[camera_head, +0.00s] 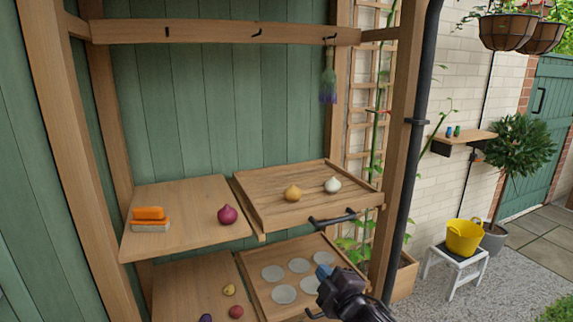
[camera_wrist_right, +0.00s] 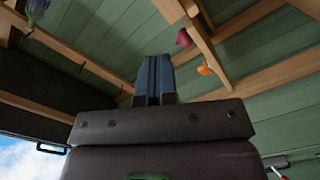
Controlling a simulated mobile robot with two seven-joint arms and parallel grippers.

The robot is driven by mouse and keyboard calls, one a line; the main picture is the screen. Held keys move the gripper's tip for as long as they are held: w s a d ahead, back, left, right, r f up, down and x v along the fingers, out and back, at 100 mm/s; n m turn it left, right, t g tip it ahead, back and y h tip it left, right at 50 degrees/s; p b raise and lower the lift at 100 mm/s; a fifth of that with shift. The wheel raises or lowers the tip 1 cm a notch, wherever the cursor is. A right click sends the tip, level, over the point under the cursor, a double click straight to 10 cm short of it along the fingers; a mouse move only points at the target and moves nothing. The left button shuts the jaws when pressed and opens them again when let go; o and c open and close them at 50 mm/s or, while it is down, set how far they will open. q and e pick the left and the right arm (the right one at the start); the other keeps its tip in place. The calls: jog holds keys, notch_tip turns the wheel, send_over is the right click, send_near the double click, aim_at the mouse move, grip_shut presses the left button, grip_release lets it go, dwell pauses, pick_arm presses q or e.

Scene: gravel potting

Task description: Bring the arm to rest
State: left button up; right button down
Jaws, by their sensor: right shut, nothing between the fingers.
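My right gripper (camera_head: 322,271) is at the lower middle of the head view, in front of the lower slatted tray with pale discs. Its blue fingers are together with nothing between them. The closed fingers also show in the right wrist view (camera_wrist_right: 155,75), pointing up past the dark gripper body. My left gripper is not in either view.
The upper wooden tray (camera_head: 262,212) holds a yellow onion (camera_head: 292,193) and a white bulb (camera_head: 333,185). A black downpipe (camera_head: 413,150) and a post stand at the right.

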jog(key=s+d+f+m+g+h, duration=0.1)
jog(key=s+d+f+m, duration=0.4)
jog(key=s, duration=0.5)
jog(key=s+d+f+m+g+h, duration=0.2)
jog(key=s+d+f+m+h, duration=0.1)
jog(key=s+d+f+m, duration=0.2)
jog(key=s+d+f+m+g+h, duration=0.1)
jog(key=s+d+f+m+h, duration=0.1)
jog(key=s+d+f+m, duration=0.3)
jog(key=s+d+f, duration=0.3)
jog(key=s+f, duration=0.4)
jog(key=s, duration=0.4)
jog(key=shift+d+g+h, duration=0.35)
jog(key=shift+g+h, duration=0.05)
